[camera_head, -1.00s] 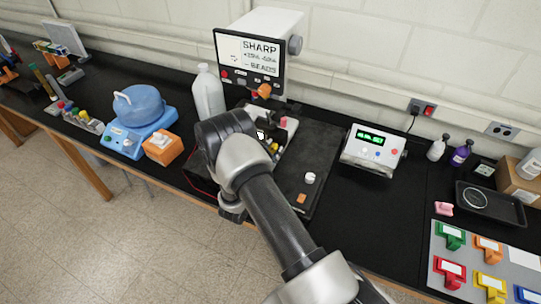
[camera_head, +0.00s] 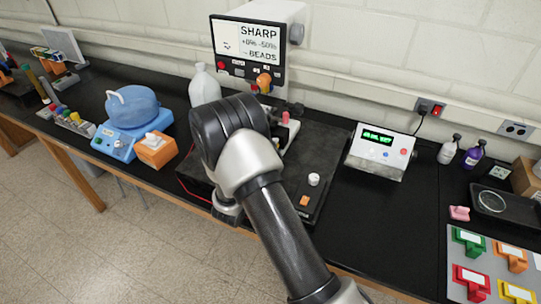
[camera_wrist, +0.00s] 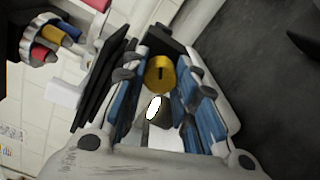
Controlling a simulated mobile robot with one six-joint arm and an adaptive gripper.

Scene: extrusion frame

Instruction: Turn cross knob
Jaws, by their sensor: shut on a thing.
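In the wrist view my gripper (camera_wrist: 161,82) is shut on a yellow knob (camera_wrist: 160,70) with a dark slot in its round face. Its blue-padded fingers lie on both sides of the knob. A white oval and a dark stub show just below it. I cannot make out a cross shape on the knob. In the head view my arm hides the gripper and the knob. Behind them stands an instrument with a screen (camera_head: 246,42), reading "SHARP +0% -50% BEADS".
A turret with coloured tips (camera_wrist: 45,40) is close by at upper left in the wrist view. A grey box with a green readout (camera_head: 380,150) stands right of my arm. A white bottle (camera_head: 204,86) and a blue appliance (camera_head: 130,120) stand left. The black bench right of my arm is partly clear.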

